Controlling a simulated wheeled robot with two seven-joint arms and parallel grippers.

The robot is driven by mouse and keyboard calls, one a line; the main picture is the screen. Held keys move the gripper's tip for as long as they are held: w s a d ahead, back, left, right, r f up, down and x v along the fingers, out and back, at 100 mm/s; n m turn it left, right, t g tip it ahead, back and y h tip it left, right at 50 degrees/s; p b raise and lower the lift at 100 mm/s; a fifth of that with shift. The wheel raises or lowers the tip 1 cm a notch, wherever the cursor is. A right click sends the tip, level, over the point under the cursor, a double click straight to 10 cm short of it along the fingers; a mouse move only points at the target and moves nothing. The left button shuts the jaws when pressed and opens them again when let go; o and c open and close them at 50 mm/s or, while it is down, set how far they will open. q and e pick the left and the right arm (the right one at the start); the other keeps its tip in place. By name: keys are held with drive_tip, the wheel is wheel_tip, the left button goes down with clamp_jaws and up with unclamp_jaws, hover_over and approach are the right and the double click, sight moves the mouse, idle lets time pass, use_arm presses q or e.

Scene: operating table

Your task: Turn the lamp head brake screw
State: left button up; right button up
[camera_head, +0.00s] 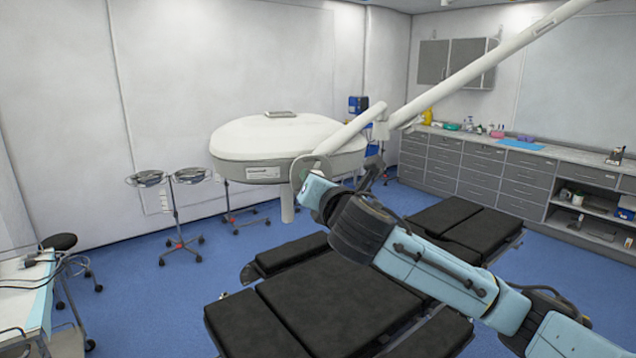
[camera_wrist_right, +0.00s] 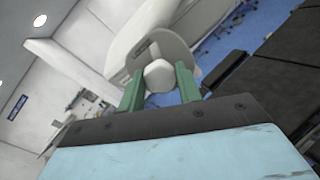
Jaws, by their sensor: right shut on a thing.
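The white lamp head (camera_head: 250,135) hangs above the operating table in the head view, on a white arm (camera_head: 490,62). Its lower part and handle (camera_head: 287,203) hang beside the end of my right arm. In the right wrist view, the pale faceted brake screw (camera_wrist_right: 160,74) sits between the two green fingers of my right gripper (camera_wrist_right: 160,82). The gripper is shut on the screw, a finger on each side, with the rounded lamp joint (camera_wrist_right: 148,48) behind it. In the head view the screw and fingertips are too small or hidden to make out. My left gripper is not in view.
The black padded operating table (camera_head: 325,300) lies below my right arm. Grey drawer cabinets (camera_head: 480,170) line the right wall. Blue floor is free between the stands and the table.

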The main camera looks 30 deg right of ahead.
drive_tip(key=shift+f+m, duration=0.15)
drive_tip(key=shift+m, duration=15.65)
drive_tip(key=o, duration=1)
